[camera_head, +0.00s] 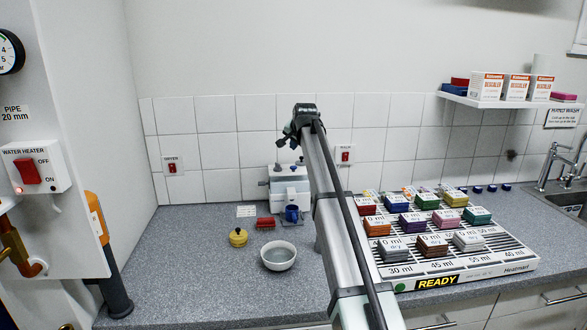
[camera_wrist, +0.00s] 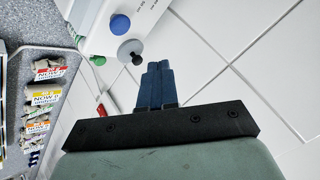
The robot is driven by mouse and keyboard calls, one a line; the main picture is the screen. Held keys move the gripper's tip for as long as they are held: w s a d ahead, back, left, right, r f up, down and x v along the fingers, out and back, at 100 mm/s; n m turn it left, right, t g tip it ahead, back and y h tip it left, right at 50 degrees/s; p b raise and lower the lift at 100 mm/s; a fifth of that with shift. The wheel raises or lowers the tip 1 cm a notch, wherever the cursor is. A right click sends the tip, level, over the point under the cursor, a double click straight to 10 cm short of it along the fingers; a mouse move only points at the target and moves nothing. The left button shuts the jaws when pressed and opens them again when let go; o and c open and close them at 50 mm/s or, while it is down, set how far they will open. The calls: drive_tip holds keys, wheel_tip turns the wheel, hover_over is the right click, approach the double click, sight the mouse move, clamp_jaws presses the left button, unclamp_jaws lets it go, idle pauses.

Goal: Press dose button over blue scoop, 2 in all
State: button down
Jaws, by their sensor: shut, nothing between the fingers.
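A white dispenser (camera_head: 289,187) stands on the counter near the tiled wall, partly behind my arm. A blue scoop (camera_head: 292,213) sits at its front on a small dark pad. The wrist view shows a blue round button (camera_wrist: 120,23), a grey one (camera_wrist: 130,48) and a green one (camera_wrist: 98,60) on or beside a white body. My gripper (camera_wrist: 158,66) is shut and empty, its fingertips near the grey button in the picture; I cannot tell whether they touch. In the head view my gripper (camera_head: 294,141) is small and dark, above the dispenser. The scoop's contents cannot be seen.
A rack (camera_head: 455,276) of several coloured labelled packets fills the right. The counter's left front is clear.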

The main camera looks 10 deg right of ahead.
sight(295, 168)
wheel_tip(295, 168, up, 4)
drive_tip(key=shift+f, duration=0.1)
drive_tip(key=shift+f, duration=0.1)
idle(0.3)
drive_tip(key=shift+f, duration=4.3)
drive_tip(key=shift+f, duration=0.2)
drive_tip(key=shift+f, duration=0.25)
drive_tip(key=shift+f, duration=0.6)
drive_tip(key=shift+r, duration=1.05)
